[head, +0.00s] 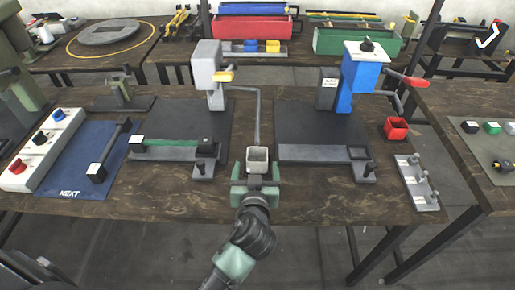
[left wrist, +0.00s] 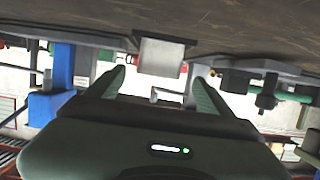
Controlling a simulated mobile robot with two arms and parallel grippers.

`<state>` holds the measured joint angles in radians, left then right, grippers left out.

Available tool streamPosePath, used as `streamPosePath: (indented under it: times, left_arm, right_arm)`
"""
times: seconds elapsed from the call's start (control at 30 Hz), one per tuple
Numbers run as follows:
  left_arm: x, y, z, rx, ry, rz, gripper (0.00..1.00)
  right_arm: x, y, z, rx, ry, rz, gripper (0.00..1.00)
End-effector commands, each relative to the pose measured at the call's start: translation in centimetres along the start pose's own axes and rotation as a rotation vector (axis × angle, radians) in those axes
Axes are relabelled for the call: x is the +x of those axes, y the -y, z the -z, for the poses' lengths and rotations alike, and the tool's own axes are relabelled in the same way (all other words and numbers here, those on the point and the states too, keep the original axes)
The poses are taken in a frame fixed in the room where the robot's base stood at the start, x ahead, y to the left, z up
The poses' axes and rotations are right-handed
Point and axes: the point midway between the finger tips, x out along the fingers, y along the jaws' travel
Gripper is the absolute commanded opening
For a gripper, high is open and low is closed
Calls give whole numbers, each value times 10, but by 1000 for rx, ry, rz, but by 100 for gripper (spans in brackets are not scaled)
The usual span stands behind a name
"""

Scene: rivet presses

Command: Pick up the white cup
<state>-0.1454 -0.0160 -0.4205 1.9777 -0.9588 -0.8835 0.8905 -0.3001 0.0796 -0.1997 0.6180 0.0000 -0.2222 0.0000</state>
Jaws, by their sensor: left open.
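The white cup (head: 258,158) stands near the front edge of the middle table, between two dark press base plates. It is small, squarish and open at the top. My left gripper (head: 256,172) is open at the near side of the cup, with one finger to each side. In the left wrist view, which is upside down, the cup (left wrist: 161,57) shows ahead between the two green fingers, near their tips. I cannot tell whether a finger touches it. The lower part of the cup is partly hidden in the head view. My right gripper is not in view.
A grey press (head: 208,75) stands behind left, a blue press (head: 361,80) behind right. A red cup (head: 395,129) and a grey peg plate (head: 417,182) lie to the right. A blue mat (head: 75,160) lies left. Bare wood runs along the front edge.

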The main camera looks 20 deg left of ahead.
Motion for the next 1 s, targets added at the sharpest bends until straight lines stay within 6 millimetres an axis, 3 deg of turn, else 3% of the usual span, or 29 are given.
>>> streamPosePath:
  times: [0.5,0.8,1.0]
  left_arm:
    - [67,-2,-1,3,-2,-1,82]
    - [71,-2,-2,1,-2,-2,82]
    - [71,-2,-2,1,-2,-2,26]
  right_arm:
    - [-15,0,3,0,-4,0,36]
    - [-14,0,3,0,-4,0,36]
    - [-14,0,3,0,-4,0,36]
